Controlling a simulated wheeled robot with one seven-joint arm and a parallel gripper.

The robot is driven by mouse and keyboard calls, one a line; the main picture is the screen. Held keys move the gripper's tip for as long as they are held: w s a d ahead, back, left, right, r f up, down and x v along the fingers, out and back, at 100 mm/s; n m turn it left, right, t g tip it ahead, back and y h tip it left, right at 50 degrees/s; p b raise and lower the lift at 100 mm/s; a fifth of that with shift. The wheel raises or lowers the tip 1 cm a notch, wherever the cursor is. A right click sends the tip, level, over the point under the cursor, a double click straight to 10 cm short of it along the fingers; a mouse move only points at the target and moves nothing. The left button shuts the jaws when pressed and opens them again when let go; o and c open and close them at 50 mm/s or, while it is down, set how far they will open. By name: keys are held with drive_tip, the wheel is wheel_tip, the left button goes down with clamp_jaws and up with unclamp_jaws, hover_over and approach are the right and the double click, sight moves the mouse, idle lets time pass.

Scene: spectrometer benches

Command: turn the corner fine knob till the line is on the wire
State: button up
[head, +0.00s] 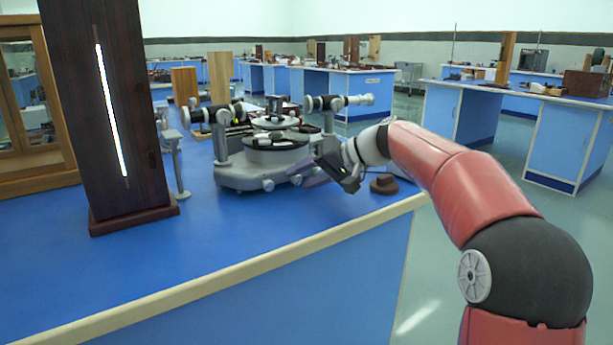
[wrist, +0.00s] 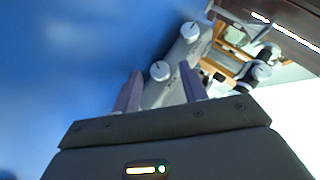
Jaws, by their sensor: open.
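The grey spectrometer (head: 235,176) stands on the blue bench, with a round table on top and telescope tubes at its sides. Small knobs sit along its base edge, one of them a light round knob (head: 268,185). In the wrist view, a round grey knob (wrist: 160,71) with a dark mark shows between and just beyond my fingertips; a second such knob (wrist: 190,31) lies farther off. I cannot tell which is the corner fine knob. My gripper (head: 316,172) is open at the base's right side, its purple fingers apart (wrist: 159,67). The line and wire are not visible.
A dark wooden upright (head: 130,120) with a bright vertical slit stands at the left of the bench. A small brown object (head: 384,185) sits right of my gripper near the bench edge (head: 300,255). The front of the blue bench top is clear.

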drive_tip(key=v, duration=0.7)
drive_tip(key=shift+s+d+r, duration=0.1)
drive_tip(key=shift+d+r, duration=0.1)
drive_tip(key=shift+d, duration=0.1)
